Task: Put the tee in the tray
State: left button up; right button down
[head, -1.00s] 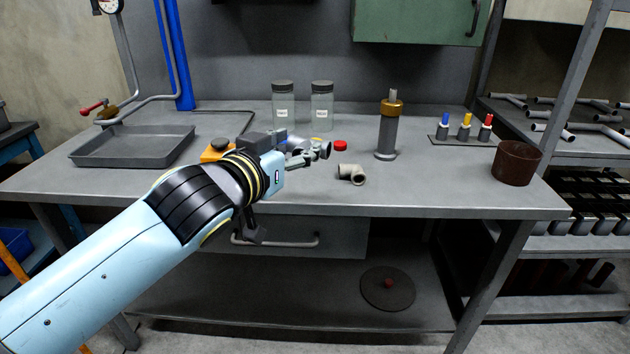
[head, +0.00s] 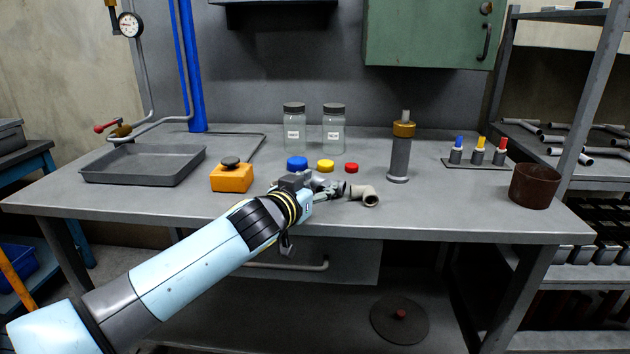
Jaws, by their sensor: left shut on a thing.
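My left gripper (head: 328,190) reaches over the front middle of the bench. It is shut on a small grey pipe fitting, which I take for the tee (head: 338,186). The fingers hide part of it, so its full shape cannot be told. The tray (head: 145,166) is a shallow grey metal pan, empty, at the left of the bench, well to the left of the gripper. A beige elbow fitting (head: 365,195) lies on the bench just right of the gripper. My right gripper is not in view.
An orange box with a black button (head: 232,176) stands between tray and gripper. Blue (head: 297,163), yellow (head: 326,166) and red (head: 351,168) caps lie behind the gripper. Two glass jars (head: 294,130), a grey cylinder (head: 400,155) and a brown pot (head: 534,186) stand farther off.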

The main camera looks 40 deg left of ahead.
pick_arm(q)
jog(key=shift+f, duration=0.25)
jog(key=shift+d, duration=0.1)
jog(key=shift+f, duration=0.15)
jog(key=o, duration=1.4)
